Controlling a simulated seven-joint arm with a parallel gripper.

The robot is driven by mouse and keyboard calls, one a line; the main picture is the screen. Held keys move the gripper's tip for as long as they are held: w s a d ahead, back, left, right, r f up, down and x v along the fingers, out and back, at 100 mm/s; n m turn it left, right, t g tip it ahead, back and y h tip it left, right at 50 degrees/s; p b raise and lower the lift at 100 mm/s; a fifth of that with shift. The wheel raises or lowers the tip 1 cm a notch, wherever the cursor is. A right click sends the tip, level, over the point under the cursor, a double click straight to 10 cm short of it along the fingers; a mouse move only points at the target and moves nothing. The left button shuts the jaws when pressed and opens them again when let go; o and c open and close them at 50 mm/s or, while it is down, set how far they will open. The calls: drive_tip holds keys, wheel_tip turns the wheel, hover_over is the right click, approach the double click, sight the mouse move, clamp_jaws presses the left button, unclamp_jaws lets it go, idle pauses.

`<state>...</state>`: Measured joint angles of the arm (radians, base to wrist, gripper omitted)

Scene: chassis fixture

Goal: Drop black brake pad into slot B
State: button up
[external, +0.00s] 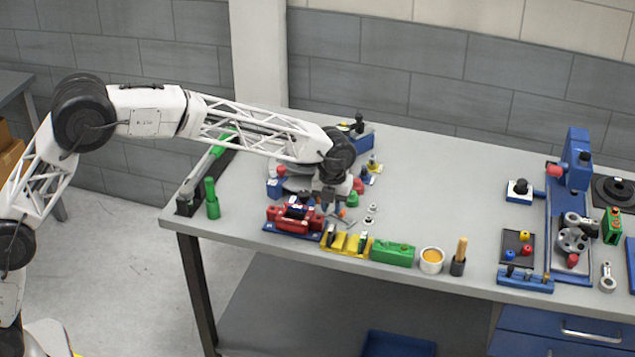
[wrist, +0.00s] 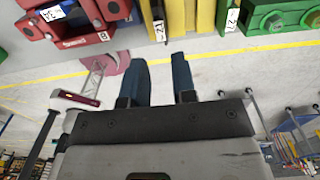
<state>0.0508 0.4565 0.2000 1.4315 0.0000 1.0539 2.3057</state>
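My gripper (wrist: 160,62) is open in the wrist view, with two dark blue fingers apart and nothing seen between them. In the external view my gripper (external: 330,203) hangs above the bench, behind the red fixture (external: 293,217) and the yellow holder (external: 346,244). A dark upright piece (external: 331,236), which looks like the black brake pad, stands at the left of the yellow holder. The red fixture (wrist: 75,18) also shows in the wrist view, with a small label that looks like B or 8. The slot openings are not clear.
A green block (external: 393,253), a white cup (external: 431,261) and a dark holder with a wooden handle (external: 459,258) stand right of the yellow holder. Several small parts crowd the area around my gripper. The bench centre (external: 440,180) is clear.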

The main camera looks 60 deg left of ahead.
sight(331, 228)
drive_tip(key=shift+f, duration=3.6)
drive_tip(key=shift+c, duration=0.4)
clamp_jaws()
drive_tip(key=shift+r, duration=1.15)
drive_tip(key=shift+r, duration=1.4)
